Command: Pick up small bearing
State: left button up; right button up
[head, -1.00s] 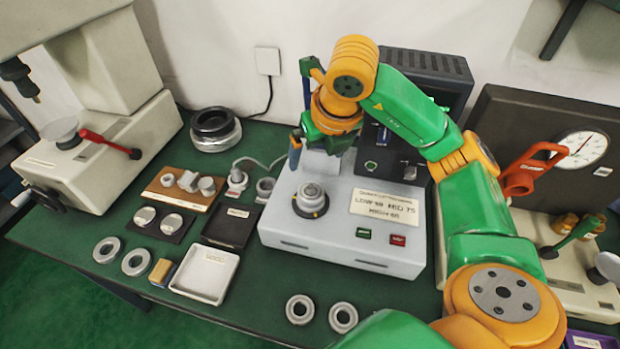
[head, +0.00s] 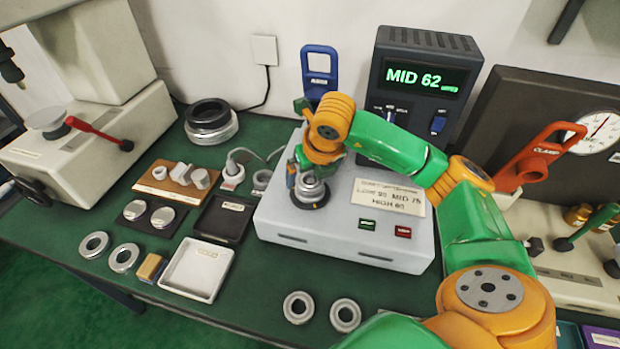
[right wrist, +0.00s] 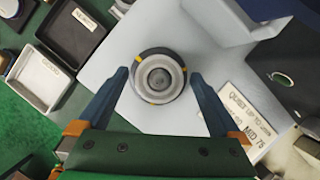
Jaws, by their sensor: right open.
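A small metal bearing (right wrist: 158,77) sits on the dark round seat with yellow marks on top of the light grey machine. In the head view the bearing (head: 310,186) is partly covered by my right gripper (head: 307,180). In the right wrist view the open blue fingers of my right gripper (right wrist: 158,88) stand on either side of the seat and bearing, with gaps on both sides. Nothing is held. My left gripper is not in view.
The grey machine (head: 280,232) has green and red buttons; a display (head: 428,80) behind it reads MID 62. To its left are a white tray (head: 196,268), a dark tray (head: 222,218) and loose rings (head: 124,257). Two rings (head: 345,315) lie in front. A red-handled gauge stand (head: 540,155) is right.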

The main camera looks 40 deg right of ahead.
jog(key=c, duration=1.6)
